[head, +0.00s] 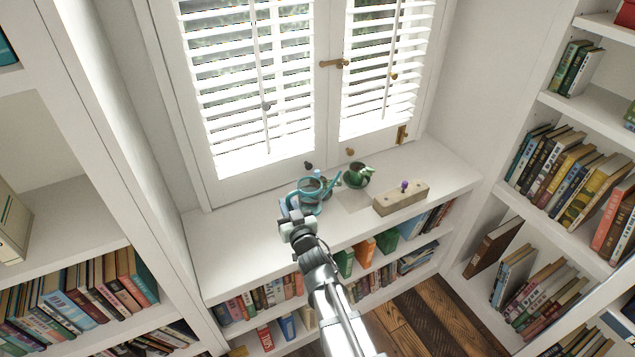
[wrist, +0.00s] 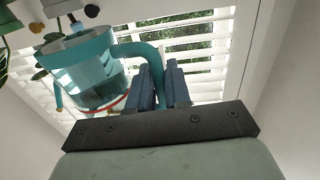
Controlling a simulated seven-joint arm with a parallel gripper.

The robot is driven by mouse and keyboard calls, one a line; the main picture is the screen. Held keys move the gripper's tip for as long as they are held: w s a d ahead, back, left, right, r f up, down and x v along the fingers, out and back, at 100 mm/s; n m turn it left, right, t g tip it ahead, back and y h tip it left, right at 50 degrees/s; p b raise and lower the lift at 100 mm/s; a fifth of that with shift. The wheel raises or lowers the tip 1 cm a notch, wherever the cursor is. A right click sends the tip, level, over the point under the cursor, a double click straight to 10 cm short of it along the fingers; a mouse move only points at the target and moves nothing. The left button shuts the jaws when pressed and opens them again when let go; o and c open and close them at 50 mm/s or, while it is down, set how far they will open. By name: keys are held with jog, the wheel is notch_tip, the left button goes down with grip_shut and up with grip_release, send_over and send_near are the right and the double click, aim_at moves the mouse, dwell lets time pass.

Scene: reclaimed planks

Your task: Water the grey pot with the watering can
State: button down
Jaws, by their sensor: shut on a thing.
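The teal watering can (head: 308,204) is above or on the white sill below the window, in the head view. My gripper (head: 291,211) is shut on its handle, at the near left side of the can. In the wrist view, the blue fingers (wrist: 162,86) close around the curved handle of the can (wrist: 88,68), whose body is see-through with a red line near its lower edge. A green pot (head: 357,176) with a plant stands just right of the can. I cannot make out the grey pot clearly; the can may cover it.
A wooden block (head: 400,199) with a purple knob lies on the sill at right. The window shutters (head: 255,90) rise close behind. The sill's left part is clear. Bookshelves flank both sides.

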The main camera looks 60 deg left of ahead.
jog(key=s+a+f+n+g, duration=0.1)
jog(key=s+a+f+g, duration=0.1)
jog(key=s+a, duration=0.4)
jog(key=shift+s+a+n+g, duration=0.3)
jog(key=shift+s+n+g, duration=0.1)
jog(key=shift+s+g, duration=0.15)
jog(key=shift+f, duration=0.1)
jog(key=shift+w+a+f+m+h, duration=0.1)
jog(key=shift+w+a+m+h, duration=0.1)
jog(key=shift+w+m, duration=0.55)
jog(key=shift+w+a+m+h, duration=0.15)
jog(key=shift+w+m, duration=0.3)
jog(key=shift+m, duration=0.5)
jog(key=shift+w+r, duration=0.2)
jog(key=shift+w+r+m, duration=0.15)
jog(key=shift+r+m, duration=0.25)
jog(key=shift+r, duration=0.15)
